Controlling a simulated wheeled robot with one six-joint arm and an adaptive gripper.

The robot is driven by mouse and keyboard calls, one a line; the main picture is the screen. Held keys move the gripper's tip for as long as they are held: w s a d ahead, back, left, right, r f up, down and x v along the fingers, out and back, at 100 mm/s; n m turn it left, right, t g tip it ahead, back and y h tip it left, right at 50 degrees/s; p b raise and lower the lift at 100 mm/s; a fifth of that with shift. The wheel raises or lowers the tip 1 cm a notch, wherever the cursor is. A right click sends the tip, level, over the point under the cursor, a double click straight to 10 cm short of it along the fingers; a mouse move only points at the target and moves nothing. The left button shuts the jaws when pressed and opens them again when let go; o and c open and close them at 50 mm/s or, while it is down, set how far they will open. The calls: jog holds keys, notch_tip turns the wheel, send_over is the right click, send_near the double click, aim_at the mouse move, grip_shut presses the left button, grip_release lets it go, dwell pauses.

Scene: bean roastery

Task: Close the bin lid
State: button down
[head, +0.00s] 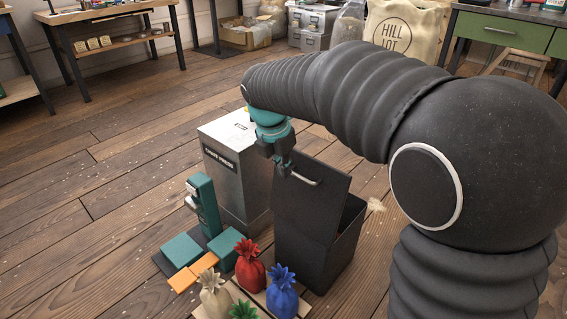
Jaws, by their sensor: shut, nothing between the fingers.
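The dark grey bin (302,258) stands on the wooden floor at the centre of the head view. Its flat dark lid (322,196) is raised and steeply tilted, with a pale bar handle (308,180) near its upper edge. A strip of the dark opening shows at the right, so the lid is not down on the bin; the lid hides most of the inside. My gripper (286,170) is shut and empty, at the lid's upper left edge close to the handle's left end. I cannot tell whether it touches the lid or handle.
A pale metal box (232,190) stands close behind the bin at left. Small red (250,268), blue (282,295), green and beige sacks stand in front.

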aim_at(297, 175)
jog(key=shift+w+d+f+b, duration=0.2)
jog(key=shift+w+d+f, duration=0.45)
jog(key=shift+f, duration=0.3)
jog(key=shift+w+d+f+b, duration=0.25)
jog(key=shift+w+d+f, duration=0.2)
jog(key=shift+w+f, duration=0.45)
jog(key=shift+w+d+f+b, duration=0.2)
jog(key=shift+w+d+f, duration=0.4)
jog(key=shift+f, duration=0.4)
